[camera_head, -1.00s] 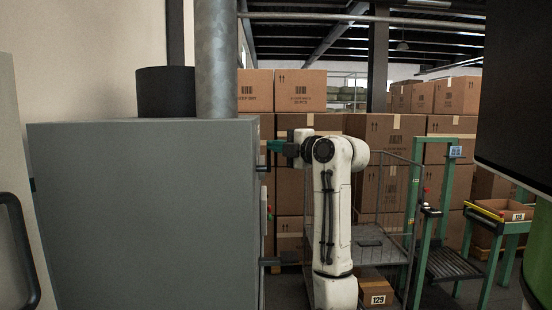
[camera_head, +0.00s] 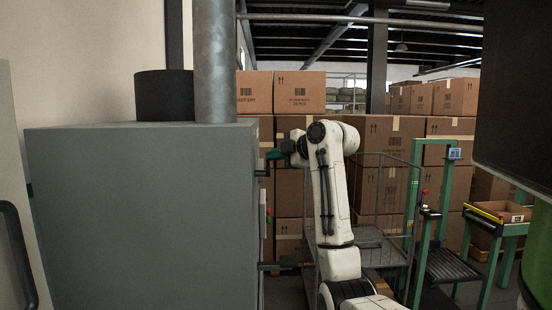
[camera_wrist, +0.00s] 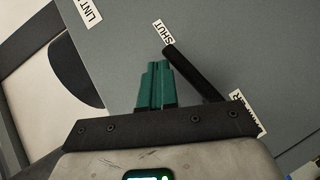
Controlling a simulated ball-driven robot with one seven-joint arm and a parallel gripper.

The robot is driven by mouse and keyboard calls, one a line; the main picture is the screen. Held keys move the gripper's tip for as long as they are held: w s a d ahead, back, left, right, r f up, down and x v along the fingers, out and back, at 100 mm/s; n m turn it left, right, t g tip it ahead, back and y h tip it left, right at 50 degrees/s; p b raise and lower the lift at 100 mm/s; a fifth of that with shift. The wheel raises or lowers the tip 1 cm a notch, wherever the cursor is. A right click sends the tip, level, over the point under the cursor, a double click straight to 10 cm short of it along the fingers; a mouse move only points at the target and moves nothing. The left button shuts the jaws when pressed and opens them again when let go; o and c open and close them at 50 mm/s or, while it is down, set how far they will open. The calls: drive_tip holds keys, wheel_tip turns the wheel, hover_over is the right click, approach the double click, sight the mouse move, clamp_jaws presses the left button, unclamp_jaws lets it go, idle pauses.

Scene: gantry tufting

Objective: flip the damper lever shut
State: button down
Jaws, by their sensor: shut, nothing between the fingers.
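The damper lever (camera_wrist: 192,72) is a black bar on the grey cabinet face in the wrist view. Its free end lies at the label reading SHUT (camera_wrist: 163,33), and its lower end runs behind my gripper's body near a half-hidden label (camera_wrist: 245,112). My gripper (camera_wrist: 158,66) has green fingers pressed together with nothing between them. They are just left of the lever; I cannot tell whether they touch it. In the head view my gripper (camera_head: 274,155) is beside the right edge of the grey cabinet (camera_head: 145,215).
A LINT label (camera_wrist: 90,13) is on the cabinet at upper left in the wrist view. A metal duct (camera_head: 214,65) rises above the cabinet. A wire cart (camera_head: 385,200) stands right of my arm, with stacked cartons (camera_head: 395,150) behind.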

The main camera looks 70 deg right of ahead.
drive_tip(key=shift+w+d+f, duration=0.1)
drive_tip(key=shift+d+f, duration=0.15)
drive_tip(key=shift+f, duration=0.1)
idle(0.4)
